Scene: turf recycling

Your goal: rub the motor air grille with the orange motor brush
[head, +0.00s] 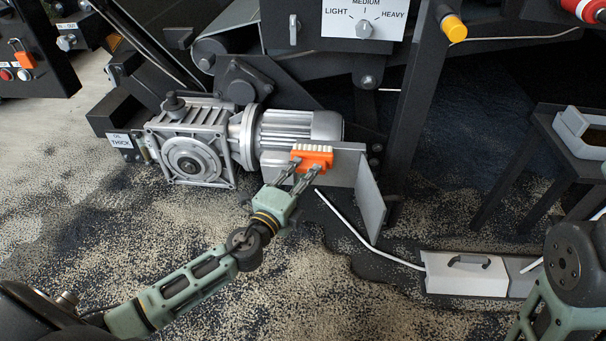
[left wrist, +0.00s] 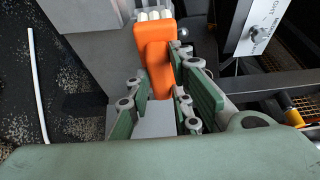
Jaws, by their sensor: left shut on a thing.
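The orange motor brush (head: 313,160) is held in my left gripper (head: 298,181), with its white bristles pointing up and away from the fingers. In the left wrist view, the brush (left wrist: 154,60) sits between the green fingers of my left gripper (left wrist: 163,85). The silver motor (head: 290,127), with a ribbed body, lies behind the brush. The brush overlaps the upper edge of a grey angled plate (head: 342,172) at the motor's right end. I cannot make out the air grille clearly, nor whether the bristles touch anything. My right gripper is out of view; only part of that arm shows at lower right.
A gearbox (head: 190,150) joins the motor at left. A white rod (head: 345,222) runs down to a handled dustpan-like box (head: 465,272). Dark machine frame stands above. A dark stand with a pale tray (head: 583,133) is at right. Granules cover the floor.

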